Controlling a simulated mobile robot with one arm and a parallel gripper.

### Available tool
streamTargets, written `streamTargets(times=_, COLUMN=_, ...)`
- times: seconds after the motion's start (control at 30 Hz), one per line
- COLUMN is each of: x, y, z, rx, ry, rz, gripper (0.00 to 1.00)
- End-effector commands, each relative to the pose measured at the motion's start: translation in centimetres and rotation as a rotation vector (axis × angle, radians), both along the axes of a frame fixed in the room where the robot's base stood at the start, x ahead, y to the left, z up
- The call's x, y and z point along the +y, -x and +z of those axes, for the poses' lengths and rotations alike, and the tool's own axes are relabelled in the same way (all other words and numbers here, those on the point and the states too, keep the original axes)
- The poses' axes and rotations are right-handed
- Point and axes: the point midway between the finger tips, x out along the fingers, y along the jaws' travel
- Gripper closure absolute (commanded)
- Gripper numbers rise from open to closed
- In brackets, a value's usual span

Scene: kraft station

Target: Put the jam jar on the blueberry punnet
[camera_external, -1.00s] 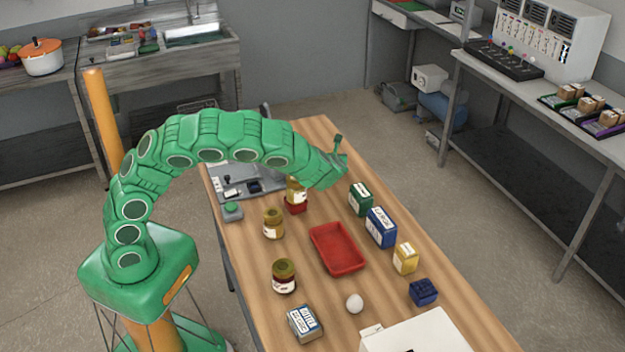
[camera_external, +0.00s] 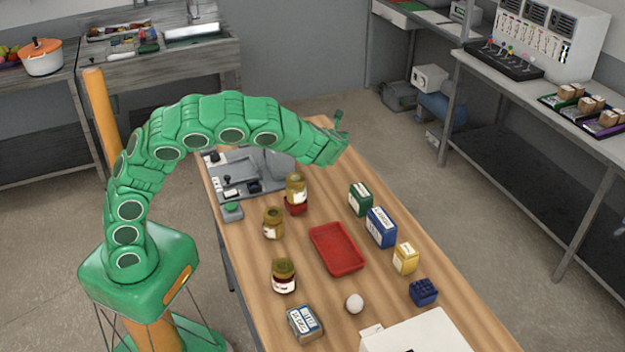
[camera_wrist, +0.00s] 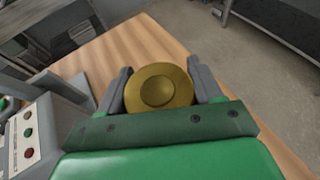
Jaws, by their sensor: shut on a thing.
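My gripper (camera_wrist: 158,80) is shut on a gold-lidded jar (camera_wrist: 160,90), seen from above between the two fingers in the wrist view. Only its lid shows, so its contents cannot be told. In the external view my gripper (camera_external: 335,143) is over the far end of the table, and the held jar is hidden there. The blueberry punnet (camera_external: 423,292), small and dark blue with a bumpy top, stands at the table's near right, well apart from my gripper. A dark-filled jar with a gold lid (camera_external: 284,276) stands at the left of the table.
A jar (camera_external: 296,186) stands on a red base, and another jar (camera_external: 273,224) stands nearby. A red tray (camera_external: 337,249) lies mid-table. Green (camera_external: 360,199), blue (camera_external: 381,227) and yellow (camera_external: 405,258) packages stand on the right. An egg-like white object (camera_external: 355,303) lies in front.

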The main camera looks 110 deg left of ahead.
Motion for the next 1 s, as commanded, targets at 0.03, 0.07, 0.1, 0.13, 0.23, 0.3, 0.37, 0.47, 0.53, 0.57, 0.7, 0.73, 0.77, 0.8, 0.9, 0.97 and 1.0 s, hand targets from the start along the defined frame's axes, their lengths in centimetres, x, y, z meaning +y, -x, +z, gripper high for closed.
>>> streamTargets(times=0.03, x=0.0, y=0.0, z=0.6, rx=-0.003, ry=-0.002, rz=0.0, gripper=0.81)
streamTargets(times=0.07, x=0.0, y=0.0, z=0.8, rx=-0.003, ry=-0.001, rz=0.0, gripper=0.81)
streamTargets(times=0.1, x=0.0, y=0.0, z=1.0, rx=-0.003, ry=-0.001, rz=0.0, gripper=0.81)
streamTargets(times=0.13, x=0.0, y=0.0, z=1.2, rx=-0.002, ry=-0.001, rz=0.0, gripper=0.81)
streamTargets(times=0.23, x=0.0, y=0.0, z=1.4, rx=-0.002, ry=-0.001, rz=0.0, gripper=0.81)
streamTargets(times=0.3, x=0.0, y=0.0, z=1.4, rx=-0.001, ry=0.0, rz=-0.001, gripper=0.81)
streamTargets(times=0.37, x=-0.1, y=-0.2, z=1.4, rx=-0.001, ry=0.0, rz=-0.004, gripper=0.81)
streamTargets(times=0.47, x=-0.7, y=-1.0, z=1.6, rx=-0.002, ry=-0.001, rz=-0.019, gripper=0.81)
streamTargets(times=0.53, x=-1.6, y=-2.2, z=1.8, rx=-0.003, ry=-0.001, rz=-0.038, gripper=0.81)
streamTargets(times=0.57, x=-2.1, y=-2.8, z=1.9, rx=-0.003, ry=-0.001, rz=-0.05, gripper=0.81)
streamTargets(times=0.7, x=-5.1, y=-6.4, z=2.6, rx=-0.002, ry=-0.001, rz=-0.116, gripper=0.81)
streamTargets(times=0.73, x=-5.9, y=-7.2, z=2.8, rx=-0.001, ry=-0.001, rz=-0.131, gripper=0.81)
streamTargets(times=0.77, x=-6.6, y=-8.0, z=2.9, rx=-0.002, ry=0.0, rz=-0.146, gripper=0.81)
streamTargets(times=0.8, x=-7.7, y=-9.0, z=3.1, rx=-0.003, ry=-0.001, rz=-0.167, gripper=0.81)
streamTargets(times=0.9, x=-10.3, y=-11.5, z=3.6, rx=-0.002, ry=0.001, rz=-0.218, gripper=0.81)
streamTargets(times=0.97, x=-11.9, y=-12.9, z=3.9, rx=-0.001, ry=0.001, rz=-0.248, gripper=0.81)
streamTargets(times=1.0, x=-13.0, y=-13.8, z=4.1, rx=-0.001, ry=0.001, rz=-0.269, gripper=0.81)
